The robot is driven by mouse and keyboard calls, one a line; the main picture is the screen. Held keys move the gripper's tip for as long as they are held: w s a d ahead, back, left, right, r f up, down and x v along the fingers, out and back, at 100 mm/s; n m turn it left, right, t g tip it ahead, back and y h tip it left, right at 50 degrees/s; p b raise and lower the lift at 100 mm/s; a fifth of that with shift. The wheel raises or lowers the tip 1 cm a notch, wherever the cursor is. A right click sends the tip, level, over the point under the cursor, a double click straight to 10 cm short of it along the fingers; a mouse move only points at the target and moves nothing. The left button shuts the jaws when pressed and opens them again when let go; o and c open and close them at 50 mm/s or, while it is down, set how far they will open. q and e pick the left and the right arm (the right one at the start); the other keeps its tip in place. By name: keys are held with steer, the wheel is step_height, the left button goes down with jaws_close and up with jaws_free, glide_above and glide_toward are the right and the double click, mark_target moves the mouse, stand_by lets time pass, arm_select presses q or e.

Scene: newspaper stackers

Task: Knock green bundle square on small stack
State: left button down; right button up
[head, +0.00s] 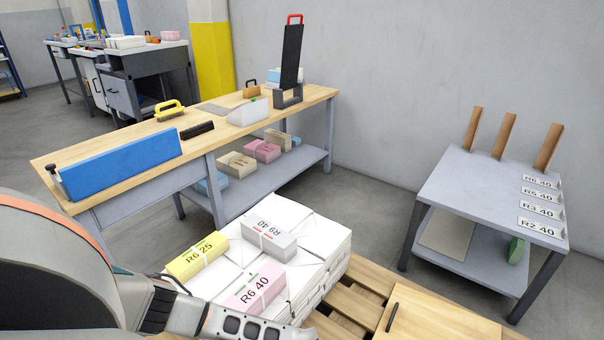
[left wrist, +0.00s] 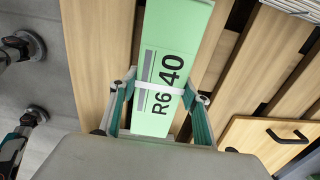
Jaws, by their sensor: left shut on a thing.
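A green bundle (left wrist: 174,52) with a white strap and the label R6 40 fills the middle of the left wrist view. My left gripper (left wrist: 160,92) is shut on it, with a finger along each side. Pallet slats show beneath the bundle; I cannot tell whether it touches them. The green bundle is not seen in the head view, where my left arm crosses the bottom left. A low stack of white bundles (head: 318,237) stands on the pallet. On its top lie a yellow bundle (head: 198,259), a grey bundle (head: 270,241) and a pink bundle (head: 256,288). My right gripper is out of view.
A wooden pallet (head: 362,303) bears the stack; a wooden board with a black handle (head: 440,318) lies at its right. A long workbench (head: 232,125) stands behind. A grey side table (head: 470,185) with label cards stands right. Floor between them is clear.

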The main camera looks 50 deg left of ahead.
arm_select(q)
steer(key=shift+s+a, duration=0.15)
steer(key=shift+a, duration=0.7)
steer(key=shift+s+a, duration=0.15)
steer(key=shift+a, duration=0.7)
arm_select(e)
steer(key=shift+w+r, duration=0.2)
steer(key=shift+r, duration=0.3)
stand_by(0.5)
